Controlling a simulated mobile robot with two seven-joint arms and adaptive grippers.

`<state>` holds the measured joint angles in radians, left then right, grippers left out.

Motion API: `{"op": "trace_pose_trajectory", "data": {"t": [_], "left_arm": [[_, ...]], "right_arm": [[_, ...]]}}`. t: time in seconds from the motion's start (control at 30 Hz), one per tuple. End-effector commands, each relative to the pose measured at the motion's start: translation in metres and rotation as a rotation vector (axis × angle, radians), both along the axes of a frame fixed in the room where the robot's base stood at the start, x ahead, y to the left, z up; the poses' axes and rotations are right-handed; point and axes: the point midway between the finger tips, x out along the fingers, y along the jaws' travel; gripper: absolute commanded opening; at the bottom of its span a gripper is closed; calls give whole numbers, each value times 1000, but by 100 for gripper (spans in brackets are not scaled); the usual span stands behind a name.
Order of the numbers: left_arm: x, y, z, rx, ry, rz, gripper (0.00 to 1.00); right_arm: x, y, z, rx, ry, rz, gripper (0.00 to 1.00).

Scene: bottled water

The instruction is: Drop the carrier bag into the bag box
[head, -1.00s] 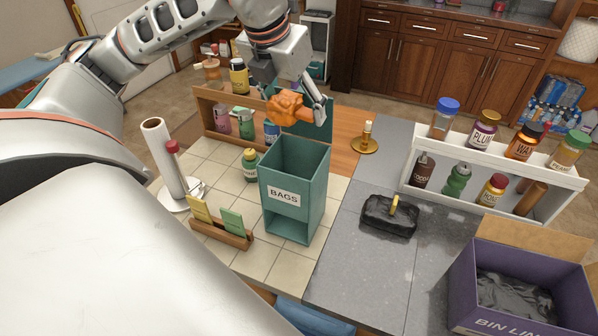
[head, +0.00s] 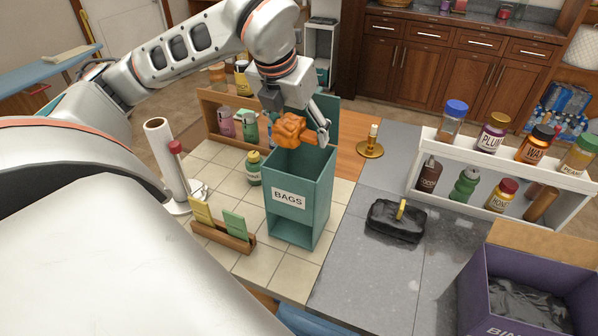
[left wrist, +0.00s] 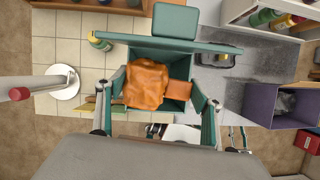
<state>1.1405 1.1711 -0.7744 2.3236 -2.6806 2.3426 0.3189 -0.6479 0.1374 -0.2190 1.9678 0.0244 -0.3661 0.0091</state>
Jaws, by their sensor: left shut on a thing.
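The orange crumpled carrier bag (head: 291,131) is held by my left gripper (head: 318,138), just above the open top of the bag box. In the left wrist view the carrier bag (left wrist: 147,84) lies between the two fingers and covers part of the box opening. The bag box (head: 288,222) is a teal box labelled BAGS, with an open top, a raised back panel and a low front opening. It stands upright on the tiled part of the counter. My right gripper is in neither view.
A paper towel holder (head: 160,150) and a wooden holder with cards (head: 222,236) stand left of the box. A black pouch (head: 396,220), a brass candlestick (head: 370,148), a white bottle shelf (head: 500,160) and a purple bin-liner box (head: 475,290) are to the right.

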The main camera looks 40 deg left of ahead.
Motion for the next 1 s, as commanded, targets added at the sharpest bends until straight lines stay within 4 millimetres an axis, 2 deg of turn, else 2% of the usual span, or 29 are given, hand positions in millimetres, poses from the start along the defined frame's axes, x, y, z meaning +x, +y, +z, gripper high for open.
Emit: {"op": "trace_pose_trajectory", "data": {"t": [0.2, 0.23, 0.3, 0.73, 1.0], "left_arm": [[0, 0, 1, 0, 0, 0, 52], [0, 0, 1, 0, 0, 0, 74], [0, 0, 1, 0, 0, 0, 86], [-1, 0, 5, 0, -2, -1, 86], [-12, -3, 36, 1, -7, 0, 86]], "right_arm": [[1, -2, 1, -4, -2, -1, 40], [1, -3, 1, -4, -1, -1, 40], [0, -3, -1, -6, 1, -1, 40], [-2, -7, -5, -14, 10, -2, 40], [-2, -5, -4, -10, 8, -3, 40]]}}
